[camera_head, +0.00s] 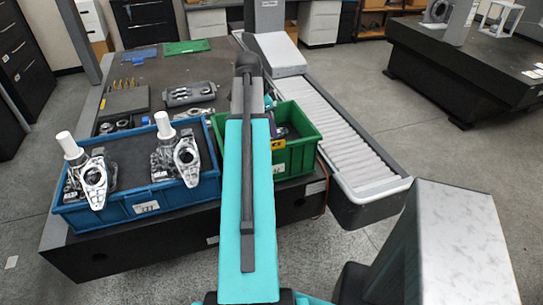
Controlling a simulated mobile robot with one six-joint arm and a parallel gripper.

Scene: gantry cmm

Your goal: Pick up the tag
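I cannot tell for sure which thing is the tag. A small yellow label with dark marks (278,144) shows at the front wall of the green crate (303,155), just right of my teal arm. A white label (146,207) sits on the front of the blue crate (110,217). My arm rises from the bottom centre and reaches over the table, covering the left part of the green crate. My gripper is hidden behind the arm, so its fingers and anything between them do not show.
The blue crate holds two metal castings (176,160) with white upright cylinders. Behind are a grey tray (190,94), a green sheet (187,47) and a blue sheet (139,58) on the dark table. A ribbed guideway (335,125) runs along the right; open floor lies beyond it.

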